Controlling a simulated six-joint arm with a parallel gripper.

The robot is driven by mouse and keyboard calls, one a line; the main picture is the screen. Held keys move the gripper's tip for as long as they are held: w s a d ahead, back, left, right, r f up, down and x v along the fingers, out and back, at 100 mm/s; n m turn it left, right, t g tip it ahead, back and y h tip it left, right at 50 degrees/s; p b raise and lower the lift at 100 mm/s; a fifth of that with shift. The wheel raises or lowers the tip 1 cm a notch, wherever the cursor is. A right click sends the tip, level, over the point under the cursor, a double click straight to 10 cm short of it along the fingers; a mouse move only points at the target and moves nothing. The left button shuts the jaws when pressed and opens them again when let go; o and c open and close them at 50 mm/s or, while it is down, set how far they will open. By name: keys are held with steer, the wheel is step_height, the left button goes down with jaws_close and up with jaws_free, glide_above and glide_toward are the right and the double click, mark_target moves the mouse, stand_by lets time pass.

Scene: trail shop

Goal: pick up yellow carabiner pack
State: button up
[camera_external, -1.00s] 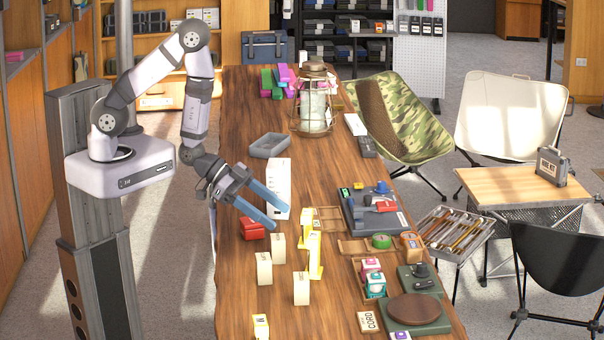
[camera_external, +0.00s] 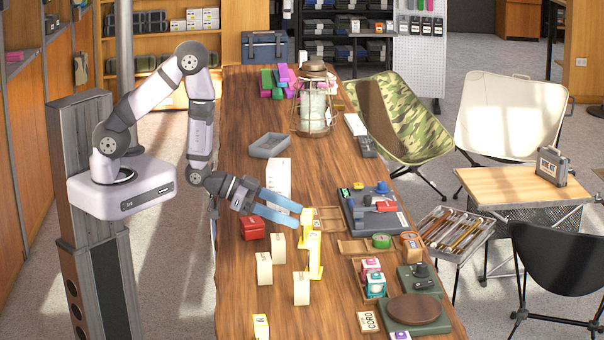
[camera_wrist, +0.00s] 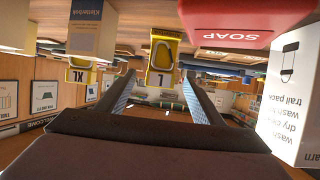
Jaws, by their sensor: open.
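Yellow carabiner packs stand on the wooden table. One yellow pack (camera_external: 305,226) is by my fingertips in the external view, with another yellow pack (camera_external: 315,258) just in front of it. A third (camera_external: 261,326) stands near the table's front. My gripper (camera_external: 299,216) is open, its two blue fingers low over the table and pointing right. In the wrist view a yellow pack marked L (camera_wrist: 161,62) shows between and beyond the open fingers (camera_wrist: 159,76), with nothing held. A yellow pack marked XL (camera_wrist: 81,75) is farther left. I cannot tell whether any finger touches a pack.
A red soap box (camera_external: 252,228) and a white trail pack box (camera_external: 279,175) stand close to my gripper. Several cream boxes (camera_external: 264,268) stand in front. A wooden tray (camera_external: 354,246) and a blue-grey device (camera_external: 372,212) lie to the right. The table's left front is mostly clear.

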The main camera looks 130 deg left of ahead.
mark_target(307, 220)
steer(key=shift+p+x, duration=1.05)
steer(key=shift+x, duration=1.55)
steer(key=c, duration=1.2)
